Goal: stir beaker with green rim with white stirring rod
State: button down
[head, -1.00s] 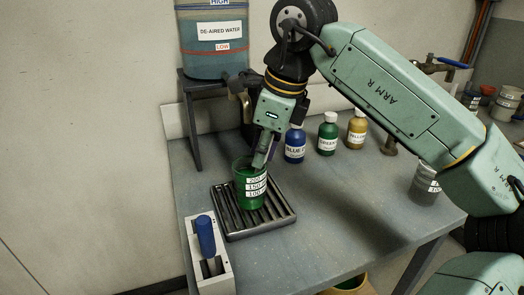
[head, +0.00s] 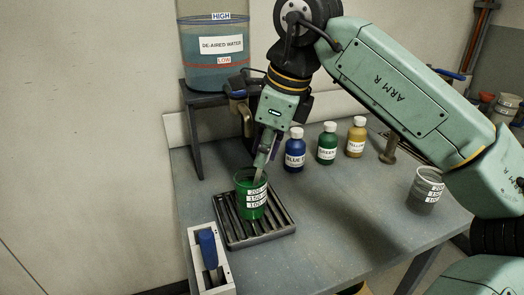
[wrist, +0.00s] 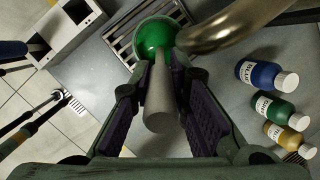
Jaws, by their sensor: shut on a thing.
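The beaker with the green rim (head: 248,203) stands upright on the slatted rack and holds green liquid; white labels mark its side. In the wrist view the beaker (wrist: 152,38) shows from above. My gripper (head: 262,157) is just above the beaker, pointing down. It is shut on the pale stirring rod (head: 259,174), which tilts down into the beaker's mouth. In the wrist view the rod (wrist: 161,108) lies between the two dark finger pads. The rod's lower end is hidden in the beaker.
Blue (head: 295,153), green (head: 327,146) and yellow (head: 356,140) bottles stand behind to the right. Another beaker (head: 424,193) is near the right edge. A holder (head: 222,265) with a blue-handled item is at the front left. The water tank's curved tap (wrist: 225,28) is close to the beaker.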

jog(key=shift+p+v, duration=1.6)
jog(key=shift+v, duration=0.95)
notch_tip(320, 180, up, 5)
jog(key=p, duration=0.4)
